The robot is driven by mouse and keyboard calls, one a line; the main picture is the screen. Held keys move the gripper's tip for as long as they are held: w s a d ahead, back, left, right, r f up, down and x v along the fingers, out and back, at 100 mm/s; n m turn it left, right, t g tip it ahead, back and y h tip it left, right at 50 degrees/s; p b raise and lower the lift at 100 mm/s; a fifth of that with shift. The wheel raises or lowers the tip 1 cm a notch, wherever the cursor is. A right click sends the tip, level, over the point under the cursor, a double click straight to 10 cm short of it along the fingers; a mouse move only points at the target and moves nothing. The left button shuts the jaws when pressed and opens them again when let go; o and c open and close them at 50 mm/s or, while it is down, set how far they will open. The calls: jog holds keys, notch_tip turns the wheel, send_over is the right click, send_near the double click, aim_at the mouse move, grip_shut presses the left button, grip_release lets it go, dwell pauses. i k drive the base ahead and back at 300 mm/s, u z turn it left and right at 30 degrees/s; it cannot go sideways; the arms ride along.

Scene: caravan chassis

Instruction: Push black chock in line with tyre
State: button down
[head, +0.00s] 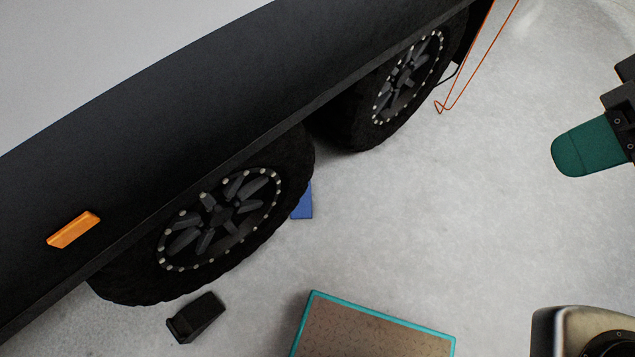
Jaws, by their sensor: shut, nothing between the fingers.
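The black chock (196,317) lies on the pale floor at the lower left, just in front of the near tyre (142,287) and a little apart from it. It sits off the tyre's near side, turned at an angle. A blue chock (303,201) shows partly at the other end of the near tyre, between the two wheels; the rest is hidden behind the tyre. My gripper (588,148), with green fingers, is at the upper right, far from the black chock. It is shut and empty.
The dark caravan side (130,170) with an orange reflector (73,230) overhangs the wheels. A second tyre (350,118) stands farther back, near an orange wire (440,108). A brown, teal-edged panel (365,325) lies at the bottom. The floor between it and my gripper is clear.

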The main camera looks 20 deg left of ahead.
aim_at(189, 323)
jog(key=z, duration=1.9)
jog(key=i, duration=1.6)
jog(key=u, duration=5.25)
